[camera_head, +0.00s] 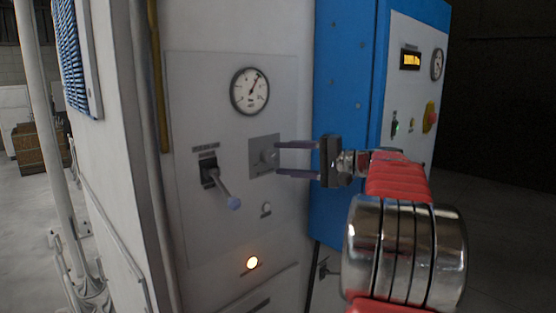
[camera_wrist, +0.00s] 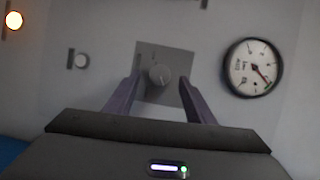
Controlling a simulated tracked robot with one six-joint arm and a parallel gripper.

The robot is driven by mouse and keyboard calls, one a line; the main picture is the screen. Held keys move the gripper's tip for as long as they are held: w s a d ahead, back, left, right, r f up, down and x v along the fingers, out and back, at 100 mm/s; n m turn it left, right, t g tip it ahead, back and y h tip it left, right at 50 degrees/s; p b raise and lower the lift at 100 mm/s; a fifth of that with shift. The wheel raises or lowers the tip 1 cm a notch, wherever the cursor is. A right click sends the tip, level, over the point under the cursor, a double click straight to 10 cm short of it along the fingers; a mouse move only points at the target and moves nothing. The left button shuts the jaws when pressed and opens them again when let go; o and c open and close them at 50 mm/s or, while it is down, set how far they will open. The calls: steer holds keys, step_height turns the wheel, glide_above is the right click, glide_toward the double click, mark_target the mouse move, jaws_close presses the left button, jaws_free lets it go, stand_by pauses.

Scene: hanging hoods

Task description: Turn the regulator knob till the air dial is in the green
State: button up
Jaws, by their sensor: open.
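The regulator knob (camera_head: 267,156) is a small grey knob on a square grey plate, on the pale cabinet panel. My gripper (camera_head: 278,158) is open in front of it, its two fingers above and below the knob in the head view. In the wrist view the knob (camera_wrist: 160,75) shows between the fingers (camera_wrist: 160,92), with a gap on both sides. The air dial (camera_head: 250,91) is a round white gauge with a dark rim above the knob. In the wrist view the dial (camera_wrist: 252,68) has a red needle near a small green mark; whether it lies within the green is unclear.
A lever switch (camera_head: 222,185) sticks out left of and below the knob. A small round button (camera_head: 266,209) and a lit orange lamp (camera_head: 252,263) sit lower on the panel. A blue cabinet (camera_head: 345,90) with another gauge (camera_head: 437,64) stands to the right.

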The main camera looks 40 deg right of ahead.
steer(key=v, duration=1)
steer(key=shift+s+d, duration=0.2)
steer(key=shift+s, duration=0.05)
steer(key=shift+a, duration=0.1)
steer(key=w+a+f+n+g+h, duration=0.1)
steer(key=a+f+g, duration=0.2)
steer(key=a+f, duration=0.35)
steer(key=w+a+f+n+g, duration=0.1)
steer(key=a+f+g, duration=0.2)
steer(key=a, duration=0.7)
steer(key=w+a+f+g+h, duration=0.1)
steer(key=a+f+g, duration=0.1)
steer(key=a+f, duration=0.45)
steer(key=s+a+f+n+h, duration=0.1)
steer(key=s+a+f+n, duration=0.2)
steer(key=s+a, duration=0.2)
steer(key=s+a+f+n+g+h, duration=0.1)
steer(key=s+a+f+n+h, duration=0.1)
steer(key=a, duration=0.6)
steer(key=s+a+f+n+g+h, duration=0.1)
steer(key=s+a+f+n, duration=0.3)
steer(key=s+a+n, duration=0.2)
steer(key=shift+s+a+f+h, duration=0.35)
steer(key=shift+s+a, duration=0.35)
steer(key=shift+s, duration=0.3)
